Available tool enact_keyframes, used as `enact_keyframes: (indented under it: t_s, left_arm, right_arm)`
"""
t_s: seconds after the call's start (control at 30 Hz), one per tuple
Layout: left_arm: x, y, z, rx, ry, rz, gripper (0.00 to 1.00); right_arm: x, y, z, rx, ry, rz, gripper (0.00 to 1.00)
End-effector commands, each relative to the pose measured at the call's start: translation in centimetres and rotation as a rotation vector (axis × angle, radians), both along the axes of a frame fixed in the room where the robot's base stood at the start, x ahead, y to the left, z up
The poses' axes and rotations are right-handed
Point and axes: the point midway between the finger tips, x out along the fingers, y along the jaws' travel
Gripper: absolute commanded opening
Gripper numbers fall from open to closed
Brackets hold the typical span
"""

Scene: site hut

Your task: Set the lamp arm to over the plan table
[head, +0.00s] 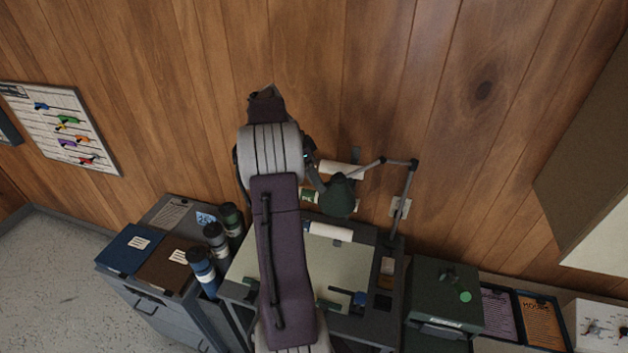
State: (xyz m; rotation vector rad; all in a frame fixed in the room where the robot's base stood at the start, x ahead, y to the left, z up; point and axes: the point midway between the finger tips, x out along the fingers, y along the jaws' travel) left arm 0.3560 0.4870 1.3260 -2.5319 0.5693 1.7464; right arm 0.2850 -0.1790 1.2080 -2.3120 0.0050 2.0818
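The desk lamp has a dark green shade (340,198) and a thin grey jointed lamp arm (407,187). The lamp arm rises from the right rear of the plan table (240,292), bends at an elbow, and runs left to the shade. The shade appears in front of the wall above the table's back edge. My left arm crosses the middle of the view and hides part of the table. My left gripper (313,172) is beside the shade's left side, mostly hidden behind my wrist. Whether its fingers touch the lamp is unclear. My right gripper is out of view.
A pale sheet (338,264) and a rolled paper (328,231) lie on the table. Several capped tubes (217,243) stand at its left, beside a grey cabinet with binders (130,248). A dark green box (446,298) stands to the right. The wood-panelled wall is close behind.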

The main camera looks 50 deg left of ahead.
Motion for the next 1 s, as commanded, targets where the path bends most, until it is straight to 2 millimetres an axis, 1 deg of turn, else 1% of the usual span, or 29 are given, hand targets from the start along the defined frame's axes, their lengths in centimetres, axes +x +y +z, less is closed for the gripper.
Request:
enact_keyframes:
  t_s: [0.23, 0.33, 0.47, 0.6, 0.7, 0.83, 1.0]
  left_arm:
    - [0.0, 0.0, 0.1, -0.001, 0.0, 0.0, 0.38]
    - [-0.1, 0.2, 0.5, 0.001, -0.001, 0.001, 0.38]
    - [-0.7, 0.9, 2.4, 0.002, -0.002, 0.001, 0.38]
    - [-1.6, 1.9, 5.3, 0.003, -0.001, 0.001, 0.38]
    - [-2.0, 2.4, 6.9, 0.0, 0.001, 0.001, 0.38]
    - [-2.4, 2.8, 7.9, -0.002, 0.002, 0.0, 0.38]
    - [-2.5, 2.8, 8.1, -0.002, 0.003, -0.001, 0.38]
  right_arm:
    - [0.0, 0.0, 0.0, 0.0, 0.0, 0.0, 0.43]
    - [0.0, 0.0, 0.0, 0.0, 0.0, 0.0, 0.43]
    - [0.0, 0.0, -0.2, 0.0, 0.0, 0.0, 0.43]
    - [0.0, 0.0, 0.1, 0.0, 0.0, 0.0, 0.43]
    - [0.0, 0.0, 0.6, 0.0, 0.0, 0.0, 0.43]
    - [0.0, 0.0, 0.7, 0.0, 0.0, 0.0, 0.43]
    - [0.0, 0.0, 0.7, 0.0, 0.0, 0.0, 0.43]
